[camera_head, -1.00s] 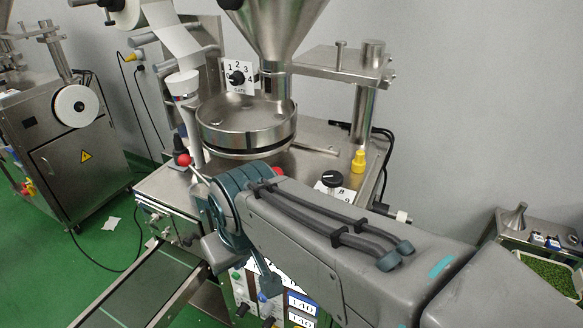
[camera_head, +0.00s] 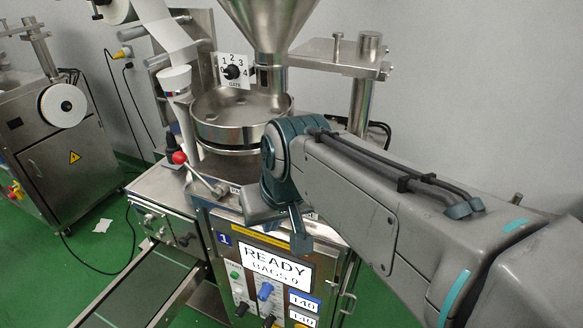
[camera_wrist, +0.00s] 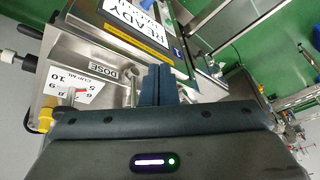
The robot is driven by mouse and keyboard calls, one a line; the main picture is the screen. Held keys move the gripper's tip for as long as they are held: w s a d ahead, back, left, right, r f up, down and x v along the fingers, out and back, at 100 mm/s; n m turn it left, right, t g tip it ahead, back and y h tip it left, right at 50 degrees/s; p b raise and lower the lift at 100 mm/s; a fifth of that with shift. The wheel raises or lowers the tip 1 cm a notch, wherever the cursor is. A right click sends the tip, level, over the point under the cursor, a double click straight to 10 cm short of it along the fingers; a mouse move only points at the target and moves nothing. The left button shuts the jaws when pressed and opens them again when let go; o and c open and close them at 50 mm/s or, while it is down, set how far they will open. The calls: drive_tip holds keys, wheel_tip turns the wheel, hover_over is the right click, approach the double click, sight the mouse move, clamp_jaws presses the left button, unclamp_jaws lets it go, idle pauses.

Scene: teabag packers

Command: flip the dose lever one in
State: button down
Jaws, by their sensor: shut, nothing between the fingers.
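A lever with a red ball (camera_head: 179,158) and a bare metal rod stands at the left of machine one's top in the head view. Its rod slants down to the right toward the machine's front edge. Whether this is the dose lever I cannot tell. A DOSE label (camera_wrist: 103,70) shows on the steel top in the wrist view, with a thin metal rod near it. My gripper (camera_wrist: 158,84) is shut and empty, beside that label and in front of the READY panel (camera_wrist: 137,20). The panel also shows in the head view (camera_head: 270,262). My arm hides the machine's right top.
The round steel pan (camera_head: 240,125) and hopper (camera_head: 268,25) rise behind my arm. A gate dial (camera_head: 232,72) is behind the pan. A conveyor (camera_head: 140,295) runs to the lower left. A CUP ML dial plate (camera_wrist: 75,94) lies left of my gripper.

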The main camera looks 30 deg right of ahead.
drive_tip(key=w+d+r+m+t+b, duration=0.2)
drive_tip(key=d+r+m+b, duration=0.3)
drive_tip(key=d+r, duration=0.5)
drive_tip(key=d, duration=0.4)
drive_tip(key=shift+w+r+m+y, duration=0.2)
drive_tip(key=shift+r+m+y, duration=0.2)
drive_tip(key=w+a+f+p, duration=0.1)
drive_tip(key=w+a+f, duration=0.3)
drive_tip(key=w+f, duration=0.4)
drive_tip(key=shift+f, duration=0.65)
drive_tip(key=shift+r+p, duration=0.1)
drive_tip(key=shift+p, duration=0.25)
